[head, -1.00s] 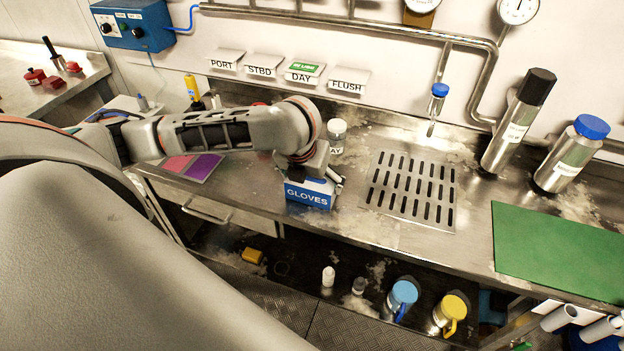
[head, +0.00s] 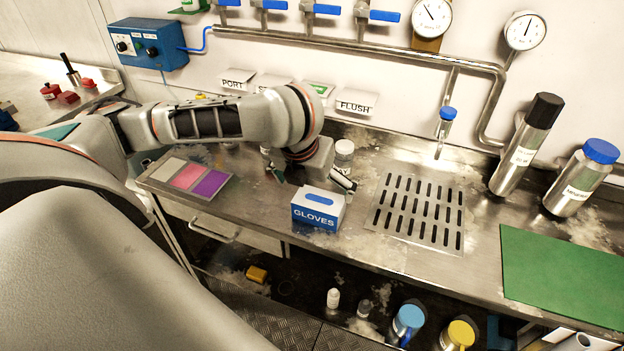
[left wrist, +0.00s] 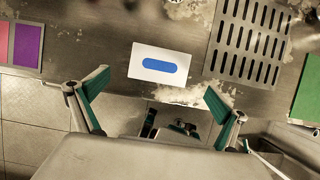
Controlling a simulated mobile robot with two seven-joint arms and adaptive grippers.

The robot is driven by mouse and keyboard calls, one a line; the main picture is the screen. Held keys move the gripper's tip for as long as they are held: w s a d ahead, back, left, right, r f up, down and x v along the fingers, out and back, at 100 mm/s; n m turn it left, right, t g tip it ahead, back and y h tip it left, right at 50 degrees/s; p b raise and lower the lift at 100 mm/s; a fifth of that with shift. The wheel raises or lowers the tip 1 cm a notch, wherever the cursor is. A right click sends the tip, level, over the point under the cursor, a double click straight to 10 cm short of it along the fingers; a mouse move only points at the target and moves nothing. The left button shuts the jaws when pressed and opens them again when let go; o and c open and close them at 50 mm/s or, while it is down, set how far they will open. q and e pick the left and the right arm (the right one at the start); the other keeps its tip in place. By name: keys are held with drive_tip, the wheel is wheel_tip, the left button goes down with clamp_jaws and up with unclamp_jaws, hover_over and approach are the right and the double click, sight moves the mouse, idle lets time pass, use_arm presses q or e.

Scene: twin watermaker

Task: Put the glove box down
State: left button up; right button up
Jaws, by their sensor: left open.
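The glove box (head: 316,216) is a blue and white carton marked GLOVES. It sits upright on the steel counter, close to the front edge and left of the slotted drain plate. My left gripper (head: 312,177) is open just behind and above the box in the head view, apart from it. In the left wrist view, the box's white top with a blue oval slot (left wrist: 160,65) lies beyond the two spread green-padded fingers (left wrist: 156,90), with nothing between them. My right gripper is not in view.
The drain plate (head: 418,212) is right of the box, and a green mat (head: 565,272) lies farther right. A tray of coloured panels (head: 187,177) is to the left. A white-lidded jar (head: 344,152) stands behind the box. Bare counter (head: 270,212) lies beside it.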

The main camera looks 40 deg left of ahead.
use_arm(q)
drive_tip(key=shift+v, duration=1.75)
